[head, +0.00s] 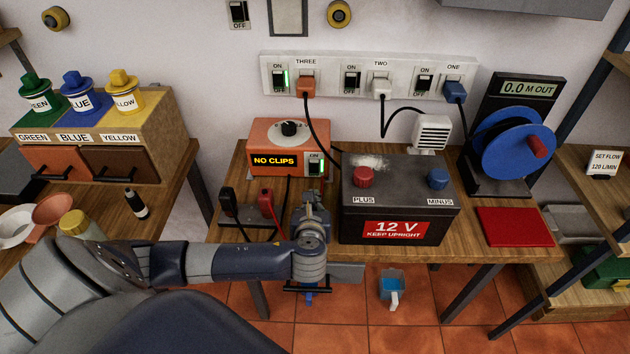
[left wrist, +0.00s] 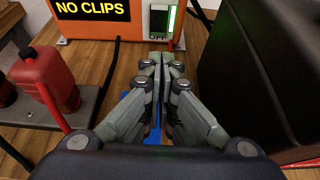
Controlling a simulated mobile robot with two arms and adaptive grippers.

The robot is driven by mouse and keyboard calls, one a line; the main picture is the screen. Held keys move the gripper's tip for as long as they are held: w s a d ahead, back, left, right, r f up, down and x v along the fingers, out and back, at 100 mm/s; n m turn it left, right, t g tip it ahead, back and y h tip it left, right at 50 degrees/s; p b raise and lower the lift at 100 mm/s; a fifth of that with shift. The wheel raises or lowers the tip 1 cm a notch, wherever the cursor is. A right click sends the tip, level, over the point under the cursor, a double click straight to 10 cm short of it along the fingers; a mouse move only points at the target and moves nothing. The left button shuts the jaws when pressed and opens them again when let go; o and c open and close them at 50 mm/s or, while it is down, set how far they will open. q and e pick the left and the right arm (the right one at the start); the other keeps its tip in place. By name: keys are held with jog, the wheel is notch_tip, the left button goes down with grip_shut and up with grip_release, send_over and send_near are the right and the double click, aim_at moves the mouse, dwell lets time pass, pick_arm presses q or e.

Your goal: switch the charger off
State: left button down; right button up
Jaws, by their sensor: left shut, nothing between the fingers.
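The charger (head: 284,148) is an orange box with a black knob and a display reading NO CLIPS. It stands at the back of the wooden bench, and its front also shows in the left wrist view (left wrist: 94,28). Its rocker switch (head: 316,166) is at the lower right of the front, with a green light lit beside it. In the left wrist view the switch (left wrist: 159,20) has an OFF label below it. My left gripper (left wrist: 160,62) is shut and empty, its tips just before the switch's lower end. I cannot tell whether they touch. My right gripper is not in view.
A black 12 V battery (head: 398,200) stands close to the right of my left gripper. Black and red clips (head: 266,204) sit on a grey holder to the left. Cables run from the wall socket strip (head: 330,78). A red mat (head: 514,227) lies at right.

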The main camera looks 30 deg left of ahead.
aim_at(314, 167)
pick_arm(q)
jog(key=x, duration=0.6)
jog(key=p+x, duration=0.1)
jog(key=x, duration=0.2)
jog(key=shift+w+a+r, duration=0.1)
jog(key=shift+w+r, duration=0.15)
jog(key=shift+r, duration=0.15)
jog(key=shift+w+a+f, duration=0.15)
jog(key=shift+w+a, duration=0.2)
jog(key=shift+w, duration=0.2)
jog(key=shift+w+a, duration=0.1)
jog(key=shift+w, duration=0.05)
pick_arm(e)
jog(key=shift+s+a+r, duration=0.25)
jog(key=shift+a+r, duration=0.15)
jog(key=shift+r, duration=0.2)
pick_arm(q)
jog(key=shift+f, duration=0.15)
jog(key=shift+w+a+f+t+b, duration=0.15)
jog(key=shift+f+t+b, duration=0.15)
jog(key=shift+b, duration=0.35)
jog(key=shift+w+r, duration=0.1)
jog(key=shift+r, duration=0.1)
jog(key=shift+r+y, duration=0.15)
jog(key=shift+y, duration=0.15)
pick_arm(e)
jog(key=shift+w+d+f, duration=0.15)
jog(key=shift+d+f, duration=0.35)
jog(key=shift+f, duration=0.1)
